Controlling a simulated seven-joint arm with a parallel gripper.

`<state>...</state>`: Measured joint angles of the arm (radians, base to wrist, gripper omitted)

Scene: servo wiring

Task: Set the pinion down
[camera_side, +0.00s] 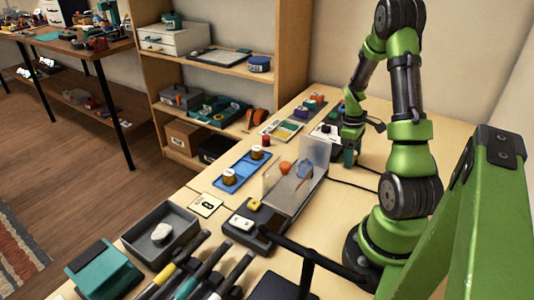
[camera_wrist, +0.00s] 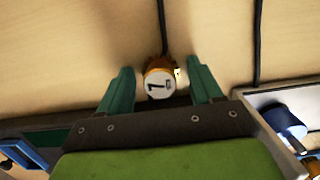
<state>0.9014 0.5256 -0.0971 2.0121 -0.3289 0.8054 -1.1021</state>
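In the wrist view, a small round piece (camera_wrist: 159,84) with a white top, a dark mark and an orange-brown edge sits between the fingertips. I cannot tell for certain that it is the pinion. My gripper (camera_wrist: 161,88) has two teal fingers standing apart, with a visible gap on each side of the piece. In the side view my gripper (camera_side: 350,156) points down close to the table at the back right, by the wall. The piece between the fingers is mostly hidden there.
A white box (camera_side: 324,132) stands just left of my gripper. A clear-walled grey fixture (camera_side: 285,195) with an orange part (camera_side: 285,167) is nearer the camera. A blue tray (camera_side: 243,172) holds spools. Black cables cross the table.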

